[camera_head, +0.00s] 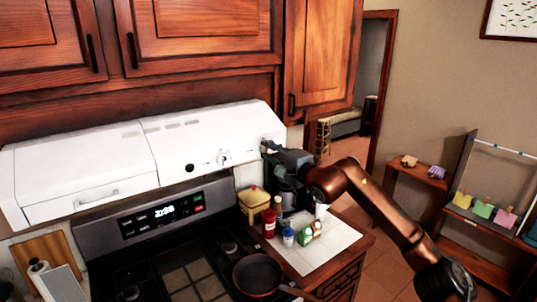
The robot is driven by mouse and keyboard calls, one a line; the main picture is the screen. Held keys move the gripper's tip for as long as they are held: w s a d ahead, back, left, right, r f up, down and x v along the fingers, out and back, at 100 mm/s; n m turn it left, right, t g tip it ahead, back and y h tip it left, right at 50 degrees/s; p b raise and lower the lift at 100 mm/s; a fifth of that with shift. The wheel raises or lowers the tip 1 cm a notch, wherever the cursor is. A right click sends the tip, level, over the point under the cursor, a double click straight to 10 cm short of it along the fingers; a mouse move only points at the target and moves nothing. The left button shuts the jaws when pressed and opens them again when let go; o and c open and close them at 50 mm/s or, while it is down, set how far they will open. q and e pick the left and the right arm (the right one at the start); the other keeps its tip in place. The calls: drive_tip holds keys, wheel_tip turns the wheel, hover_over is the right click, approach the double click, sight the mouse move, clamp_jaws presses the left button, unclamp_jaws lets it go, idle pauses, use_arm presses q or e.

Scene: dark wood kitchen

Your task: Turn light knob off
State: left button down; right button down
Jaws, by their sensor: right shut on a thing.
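A white range hood (110,165) hangs under the wooden cabinets. Its front carries a dark round knob (190,168) and, to the right of it, a light-coloured knob (222,158). My right gripper (268,149) is at the right end of the hood front, reaching in from the right. It is shut, with its fingertips against the hood's right end. What it grips, apparently the light knob, is hidden by the fingers. My left gripper is not in view.
Below the hood is a stove (180,270) with a dark pan (257,274) on it. A shelf (480,225) stands at the right.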

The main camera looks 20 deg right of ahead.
idle(0.3)
drive_tip(key=c, duration=1.6)
unclamp_jaws()
drive_tip(key=v, duration=1.2)
